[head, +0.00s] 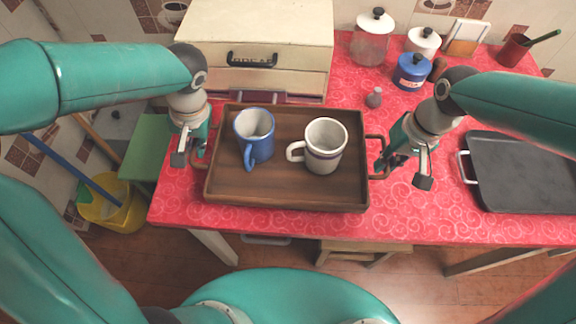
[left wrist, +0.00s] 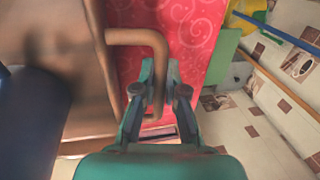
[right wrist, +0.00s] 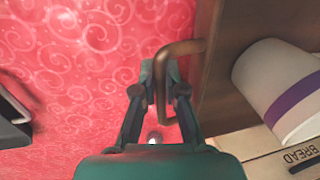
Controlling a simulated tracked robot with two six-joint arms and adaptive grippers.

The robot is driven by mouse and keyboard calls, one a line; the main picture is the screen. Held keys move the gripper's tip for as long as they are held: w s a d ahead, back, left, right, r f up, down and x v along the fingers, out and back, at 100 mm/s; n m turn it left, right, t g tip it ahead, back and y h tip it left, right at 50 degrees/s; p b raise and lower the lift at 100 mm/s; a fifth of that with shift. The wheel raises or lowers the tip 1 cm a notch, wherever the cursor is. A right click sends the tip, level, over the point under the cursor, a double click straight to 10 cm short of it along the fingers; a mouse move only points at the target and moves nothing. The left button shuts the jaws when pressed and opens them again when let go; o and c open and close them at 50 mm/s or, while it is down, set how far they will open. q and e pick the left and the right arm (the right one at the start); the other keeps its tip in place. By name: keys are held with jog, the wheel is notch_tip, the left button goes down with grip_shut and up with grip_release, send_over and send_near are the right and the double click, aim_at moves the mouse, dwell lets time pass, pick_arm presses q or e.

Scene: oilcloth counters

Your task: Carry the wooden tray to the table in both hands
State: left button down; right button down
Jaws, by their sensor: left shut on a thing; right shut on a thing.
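The wooden tray (head: 285,190) is at the front of the red counter in the head view, over the cloth. I cannot tell whether it rests on the cloth or hangs just above it. A blue mug (head: 257,136) and a white mug with a dark band (head: 323,146) stand upright in it. My left gripper (head: 190,160) is shut on the tray's left handle, which shows in the left wrist view (left wrist: 158,50). My right gripper (head: 400,172) is shut on the right handle, seen in the right wrist view (right wrist: 163,75).
A cream bread box (head: 255,40) stands close behind the tray. A dark baking pan (head: 525,170) lies to the right. A small grey shaker (head: 374,98), a blue canister (head: 412,71) and jars stand behind. A yellow bucket (head: 112,208) and a wooden stool (head: 365,248) are on the floor.

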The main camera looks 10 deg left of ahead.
aim_at(373, 181)
pick_arm(q)
jog(key=shift+f, duration=0.15)
pick_arm(e)
jog(key=shift+f, duration=0.2)
